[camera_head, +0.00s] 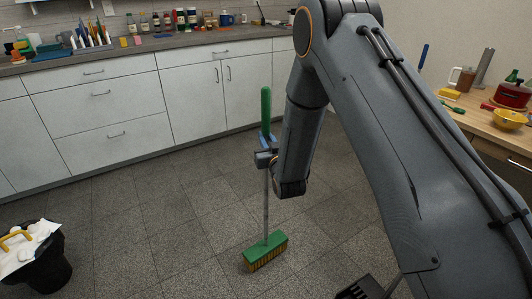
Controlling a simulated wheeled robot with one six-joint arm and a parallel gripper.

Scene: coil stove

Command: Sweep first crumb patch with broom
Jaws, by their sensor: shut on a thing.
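A broom (266,201) with a green handle grip, a grey stick and a green head (264,250) with yellow-brown bristles stands nearly upright in the middle of the picture. Its bristles are at or close to the floor; I cannot tell if they touch. My gripper (266,152) is shut on the broom's stick just below the green grip. My arm covers part of the floor and room on the right. No crumb patch can be made out on the speckled grey tiles.
White cabinets (120,110) with a cluttered counter (150,45) run along the back. A black bin (45,262) with a white liner stands at the lower left. A wooden table (480,118) with a red pot and yellow bowl is at the right. The floor around the broom looks clear.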

